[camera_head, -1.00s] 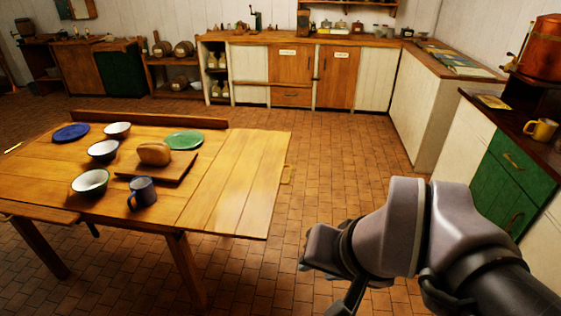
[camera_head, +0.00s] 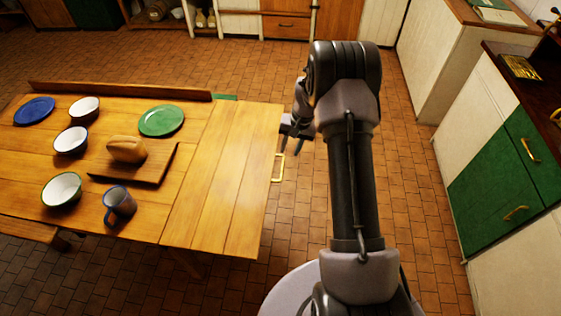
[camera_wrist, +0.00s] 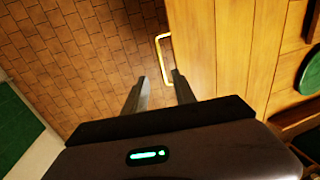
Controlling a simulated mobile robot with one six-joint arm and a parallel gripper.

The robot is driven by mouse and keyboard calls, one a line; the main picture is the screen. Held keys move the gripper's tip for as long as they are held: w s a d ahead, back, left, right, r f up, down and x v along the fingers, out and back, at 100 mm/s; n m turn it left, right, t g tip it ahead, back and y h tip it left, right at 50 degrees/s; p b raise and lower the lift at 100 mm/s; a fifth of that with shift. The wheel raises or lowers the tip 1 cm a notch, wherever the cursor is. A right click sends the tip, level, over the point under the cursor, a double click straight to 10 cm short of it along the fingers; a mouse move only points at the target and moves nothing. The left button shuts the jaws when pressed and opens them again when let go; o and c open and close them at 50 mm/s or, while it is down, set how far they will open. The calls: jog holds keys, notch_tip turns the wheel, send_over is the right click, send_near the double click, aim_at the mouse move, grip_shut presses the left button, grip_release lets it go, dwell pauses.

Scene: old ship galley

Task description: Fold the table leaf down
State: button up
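The table leaf (camera_head: 225,175) is a bare panel of pale planks at the right end of the wooden table (camera_head: 85,225). It is level with the tabletop. A brass handle (camera_head: 278,168) sticks out from its right edge; it also shows in the wrist view (camera_wrist: 163,58). My gripper (camera_head: 290,143) is just beyond the leaf's edge, close to the handle. In the wrist view my gripper (camera_wrist: 160,82) has its two fingers apart with nothing between them. The handle appears ahead of the fingertips, and I cannot tell whether the right finger touches it.
A bench (camera_head: 30,233) is at the front left. Tiled floor is free between the table and the green cabinet (camera_head: 505,175).

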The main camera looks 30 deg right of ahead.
aim_at(283, 168)
jog(key=f, duration=0.3)
jog(key=w+a+f+b, duration=0.1)
jog(key=f, duration=0.3)
jog(key=f+b, duration=0.1)
jog(key=f, duration=0.2)
jog(key=shift+w+a+f, duration=0.2)
jog(key=shift+a+f, duration=0.05)
jog(key=shift+a, duration=0.05)
jog(key=shift+c, duration=0.4)
grip_shut()
dwell(0.4)
